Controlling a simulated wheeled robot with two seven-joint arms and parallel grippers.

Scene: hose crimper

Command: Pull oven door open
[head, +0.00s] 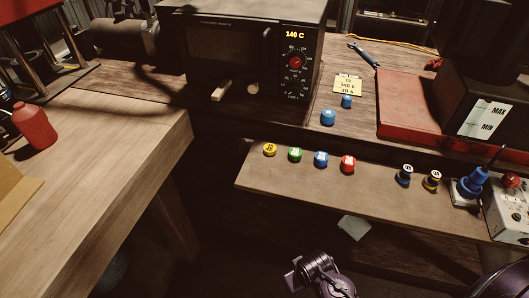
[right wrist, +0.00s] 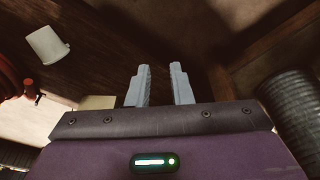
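The oven (head: 252,50) is a dark box at the back of the bench. Its lit display reads 140 C above a red dial on the right side of its front. The oven door (head: 218,47), with a dark window, looks shut. A handle (head: 267,46) stands at the door's right edge, by the control panel. My right gripper (right wrist: 160,78) shows in the right wrist view with two grey fingers apart and nothing between them. The oven is not recognisable in that view. A purple part of my own body shows at the head view's bottom edge, away from the oven. My left gripper is not in view.
A front shelf (head: 300,185) holds several coloured knobs. Blue caps (head: 328,117) and a yellow note (head: 348,85) lie right of the oven. A red-based machine (head: 405,105) stands further right. A red bottle (head: 34,126) stands on the left table (head: 110,140). A dark gap separates table and shelf.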

